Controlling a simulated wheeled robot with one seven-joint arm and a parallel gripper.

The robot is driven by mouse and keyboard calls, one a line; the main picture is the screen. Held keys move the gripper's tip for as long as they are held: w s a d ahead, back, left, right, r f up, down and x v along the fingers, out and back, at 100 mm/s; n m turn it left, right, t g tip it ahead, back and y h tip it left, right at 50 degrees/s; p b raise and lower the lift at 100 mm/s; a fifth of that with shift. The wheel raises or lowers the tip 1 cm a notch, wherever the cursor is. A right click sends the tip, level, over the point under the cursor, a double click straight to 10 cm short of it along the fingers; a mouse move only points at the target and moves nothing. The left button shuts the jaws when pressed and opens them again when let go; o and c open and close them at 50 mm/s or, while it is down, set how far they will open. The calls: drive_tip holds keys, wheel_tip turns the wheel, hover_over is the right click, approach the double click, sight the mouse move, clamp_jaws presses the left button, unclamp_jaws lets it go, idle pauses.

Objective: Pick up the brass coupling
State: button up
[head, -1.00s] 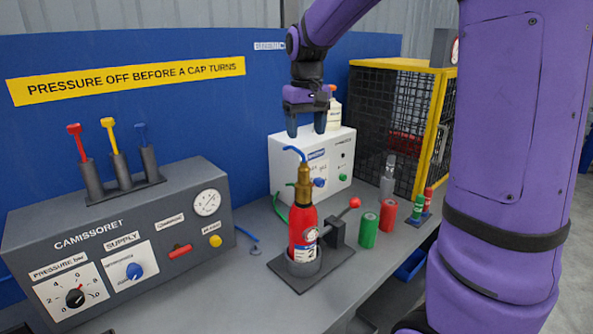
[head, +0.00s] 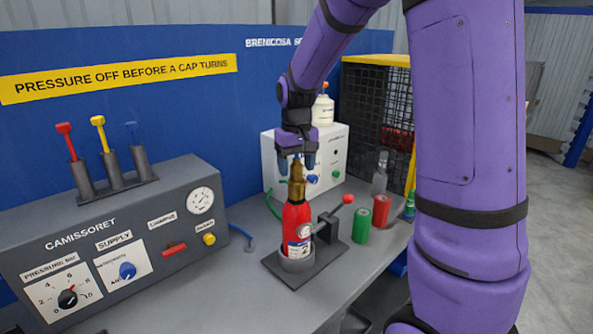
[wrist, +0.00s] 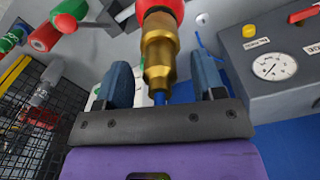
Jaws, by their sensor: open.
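The brass coupling (head: 297,183) stands upright on top of the red extinguisher (head: 297,222), which sits in a dark round holder on the bench. A short blue hose end shows at the coupling's upper end. My gripper (head: 297,168) is open and points down at the coupling's top, with a finger to either side. In the wrist view the coupling (wrist: 160,48) lies between the two blue-grey fingers (wrist: 163,80), with a visible gap on each side. I see no contact. The hose's upper part is hidden behind the gripper.
A grey control panel (head: 110,235) stands at left. A white box (head: 335,160) with knobs is behind the gripper. A red-knobbed lever (head: 347,199) rises right of the extinguisher, near green (head: 361,226) and red (head: 381,210) cylinders. A mesh cage (head: 375,110) stands behind them.

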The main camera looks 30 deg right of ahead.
drive_tip(key=c, duration=1.1)
